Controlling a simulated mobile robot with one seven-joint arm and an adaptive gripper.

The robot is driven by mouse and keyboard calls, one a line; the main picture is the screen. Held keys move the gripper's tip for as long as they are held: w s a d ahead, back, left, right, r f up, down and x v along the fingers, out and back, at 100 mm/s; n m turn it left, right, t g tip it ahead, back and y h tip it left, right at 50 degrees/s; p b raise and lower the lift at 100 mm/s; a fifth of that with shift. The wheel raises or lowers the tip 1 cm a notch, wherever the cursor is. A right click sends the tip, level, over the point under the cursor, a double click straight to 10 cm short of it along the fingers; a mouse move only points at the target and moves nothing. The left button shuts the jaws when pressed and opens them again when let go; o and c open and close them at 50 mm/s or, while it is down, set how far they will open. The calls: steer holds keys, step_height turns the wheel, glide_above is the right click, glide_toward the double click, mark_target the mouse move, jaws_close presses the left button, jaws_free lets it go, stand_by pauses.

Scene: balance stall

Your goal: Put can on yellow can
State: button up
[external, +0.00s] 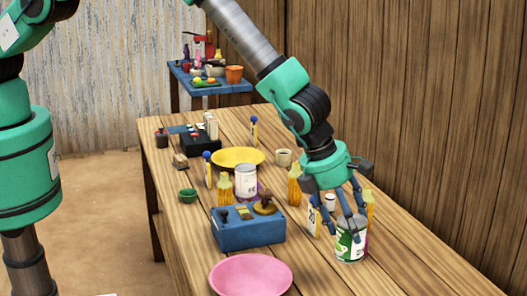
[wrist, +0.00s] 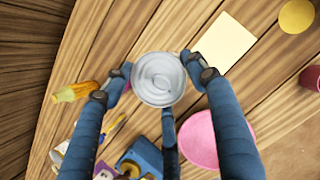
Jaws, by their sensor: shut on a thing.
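A green and white can (external: 346,246) is between the fingers of my gripper (external: 338,214) at the right front of the table. In the wrist view its round metal lid (wrist: 158,77) faces me, with my gripper's fingers (wrist: 160,82) around it. My gripper is shut on this can; whether it touches the table is unclear. A white can with a purple band (external: 246,182) stands upright in front of the yellow plate. No can is clearly yellow; a flat-looking yellow disc (wrist: 297,15) shows at the wrist view's upper right, and I cannot tell what it is.
A blue box with knobs (external: 248,230) and a pink bowl (external: 250,275) stand left of my gripper. Corn-like yellow bottles (external: 294,191) and a white card (external: 314,222) are close behind it. The yellow plate (external: 238,157) lies farther back. A pale sheet (wrist: 222,42) lies on bare wood.

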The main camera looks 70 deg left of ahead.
steer(key=shift+r, duration=0.2)
step_height(320, 180, up, 10)
steer(key=shift+f, duration=0.25)
steer(key=w+a+n+y+b, duration=0.1)
steer(key=w+a+n+b, duration=0.15)
steer(key=a, duration=1.25)
steer(key=w+a+n+y+b, duration=0.1)
steer(key=a+n+b, duration=0.25)
steer(key=a, duration=1.15)
steer(key=s+a+n+y+b, duration=0.1)
steer(key=s+a+n+b, duration=0.15)
steer(key=a, duration=0.95)
steer(key=s+a+n+y+b, duration=0.1)
steer(key=s+a+b, duration=0.3)
steer(key=a, duration=0.8)
steer(key=shift+g, duration=0.4)
steer(key=shift+w+f, duration=0.15)
steer(key=shift+f, duration=2.35)
steer(key=w+f, duration=0.1)
steer(key=w, duration=1.5)
steer(key=shift+f, duration=0.3)
